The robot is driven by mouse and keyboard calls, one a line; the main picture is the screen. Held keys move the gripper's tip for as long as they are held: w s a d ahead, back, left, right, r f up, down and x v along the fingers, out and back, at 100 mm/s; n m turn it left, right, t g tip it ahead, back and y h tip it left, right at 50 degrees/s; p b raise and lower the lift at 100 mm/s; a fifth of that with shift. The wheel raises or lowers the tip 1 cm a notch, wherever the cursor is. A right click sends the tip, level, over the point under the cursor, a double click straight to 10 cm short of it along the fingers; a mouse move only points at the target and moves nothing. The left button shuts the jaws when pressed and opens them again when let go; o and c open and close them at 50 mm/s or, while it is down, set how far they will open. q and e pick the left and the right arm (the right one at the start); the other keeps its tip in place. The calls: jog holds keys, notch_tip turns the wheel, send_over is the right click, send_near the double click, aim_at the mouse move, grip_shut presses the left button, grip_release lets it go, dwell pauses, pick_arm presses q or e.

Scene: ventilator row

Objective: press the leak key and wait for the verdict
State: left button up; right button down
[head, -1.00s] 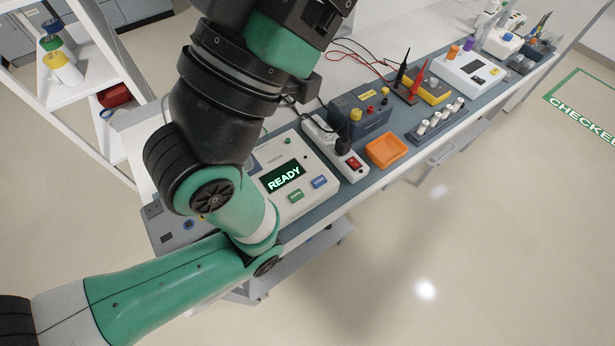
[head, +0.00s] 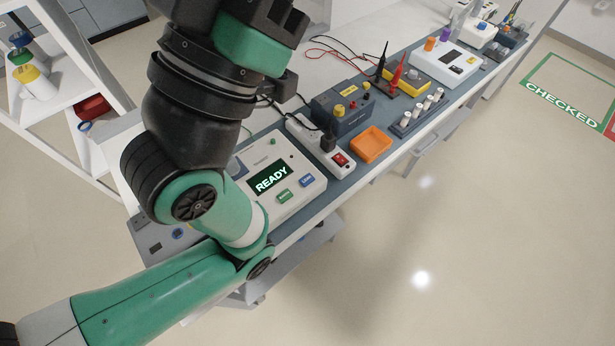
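The tester (head: 308,203) is a pale box on the bench, left of centre in the head view. Its dark screen (head: 270,179) reads READY. A green key (head: 284,196) and a blue key (head: 307,181) sit on its front part; their labels are small, and the blue one seems to read LEAK. One of my arms, coming in from the left, crosses in front of the tester's left side and hides part of it. Neither gripper shows in the head view, so I cannot see what they hold or touch.
A power strip with a red switch (head: 340,159), an orange tray (head: 371,146), a dark supply box (head: 342,108) and a rack of white cylinders (head: 422,112) line the bench rightward. A shelf (head: 62,75) stands at left. The floor (head: 480,220) on the right is clear.

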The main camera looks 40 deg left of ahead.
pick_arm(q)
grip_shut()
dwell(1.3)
